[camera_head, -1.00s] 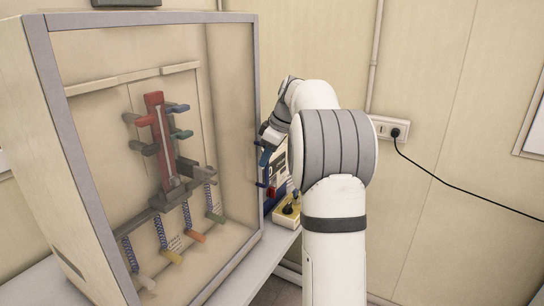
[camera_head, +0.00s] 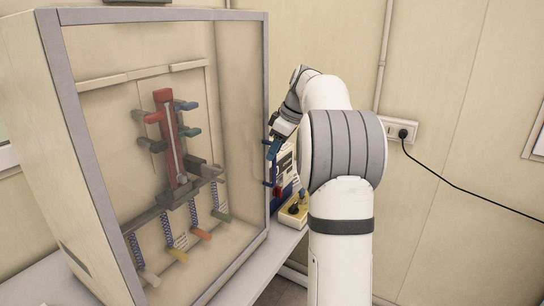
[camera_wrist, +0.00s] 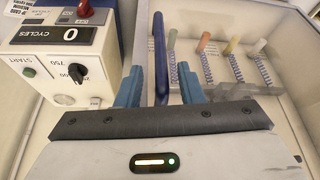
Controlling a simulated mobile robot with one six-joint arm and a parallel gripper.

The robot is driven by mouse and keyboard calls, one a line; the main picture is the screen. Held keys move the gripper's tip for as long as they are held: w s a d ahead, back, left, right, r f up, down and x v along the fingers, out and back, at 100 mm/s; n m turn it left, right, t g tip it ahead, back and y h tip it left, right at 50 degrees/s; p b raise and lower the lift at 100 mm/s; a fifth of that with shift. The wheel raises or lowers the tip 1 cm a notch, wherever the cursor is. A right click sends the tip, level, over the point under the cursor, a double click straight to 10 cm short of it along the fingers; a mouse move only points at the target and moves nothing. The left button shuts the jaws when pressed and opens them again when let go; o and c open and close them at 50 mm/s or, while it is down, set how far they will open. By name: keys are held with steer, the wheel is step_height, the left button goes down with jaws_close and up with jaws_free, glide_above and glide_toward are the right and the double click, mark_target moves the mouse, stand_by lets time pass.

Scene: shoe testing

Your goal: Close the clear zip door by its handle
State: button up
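The clear zip door (camera_head: 165,90) is a see-through panel in a grey frame on the front of the tester cabinet; I cannot tell whether it is fully shut. Its blue handle (camera_wrist: 158,45) stands upright along the door's edge in the wrist view, and part of it shows at the door's right side in the head view (camera_head: 267,160). My gripper (camera_wrist: 158,84) has its two blue fingers apart, one on each side of the handle, with gaps between. In the head view my gripper (camera_head: 276,150) is mostly hidden by my arm.
A control box (camera_wrist: 65,55) with a cycle counter, black knob and red button stands right beside the cabinet. Inside the cabinet is a red tester column (camera_head: 166,125) with coloured arms and springs. A wall socket (camera_head: 402,131) with a black cable is at the right.

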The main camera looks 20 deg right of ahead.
steer(key=v, duration=0.5)
steer(key=shift+s+r, duration=0.1)
steer(key=shift+r, duration=0.05)
